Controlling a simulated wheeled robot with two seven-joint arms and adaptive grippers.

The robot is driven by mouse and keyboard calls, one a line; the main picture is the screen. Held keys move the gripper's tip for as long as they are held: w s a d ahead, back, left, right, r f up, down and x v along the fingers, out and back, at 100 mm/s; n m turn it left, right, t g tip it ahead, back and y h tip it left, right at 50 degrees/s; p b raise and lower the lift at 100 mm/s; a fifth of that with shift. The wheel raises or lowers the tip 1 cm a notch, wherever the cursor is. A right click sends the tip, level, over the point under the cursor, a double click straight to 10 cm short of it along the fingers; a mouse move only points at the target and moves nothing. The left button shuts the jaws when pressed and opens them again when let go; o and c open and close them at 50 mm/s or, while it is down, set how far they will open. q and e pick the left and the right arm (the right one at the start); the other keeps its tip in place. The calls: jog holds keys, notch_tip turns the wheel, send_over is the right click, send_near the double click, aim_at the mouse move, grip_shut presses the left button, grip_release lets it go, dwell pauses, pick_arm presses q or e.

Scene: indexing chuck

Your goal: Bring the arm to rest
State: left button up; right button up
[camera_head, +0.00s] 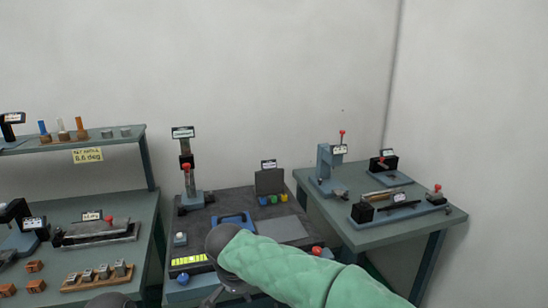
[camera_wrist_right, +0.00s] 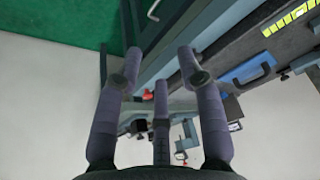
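My right arm (camera_head: 290,268), in a quilted green sleeve, reaches in from the lower right of the head view. Its dark wrist hangs over the front of the middle bench, and the right gripper (camera_head: 228,293) is partly cut off by the bottom edge. In the right wrist view the gripper (camera_wrist_right: 160,60) has its purple-grey fingers spread apart, with nothing between them. A dark rounded part, possibly of my left arm, shows at the bottom left of the head view; no left gripper fingers are visible.
The middle bench (camera_head: 185,222) holds a blue-handled device (camera_head: 233,218), a red-knobbed column (camera_head: 187,175) and a yellow-green display (camera_head: 188,260). The left bench (camera_head: 150,205) carries blocks and fixtures; the right bench (camera_head: 425,222) carries a press and clamps. Green floor (camera_wrist_right: 75,25) lies beside the benches.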

jog(key=s+d+f+n+g+y+p, duration=0.1)
jog(key=s+d+f+g+y, duration=0.2)
jog(key=f, duration=1.1)
jog(key=s+d+f+g+p, duration=0.1)
jog(key=s+d+f+p, duration=0.3)
jog(key=f, duration=1)
pick_arm(q)
jog(key=r, duration=0.5)
jog(key=shift+s, duration=0.25)
pick_arm(e)
jog(key=s+d+f+m, duration=0.1)
jog(key=s+d+f, duration=0.4)
jog(key=s, duration=0.3)
jog(key=s+d+f+m+y, duration=0.1)
jog(key=s+d+f, duration=0.4)
jog(key=s, duration=0.3)
jog(key=shift+f+y, duration=0.3)
jog(key=shift+f, duration=0.35)
jog(key=shift+d, duration=0.1)
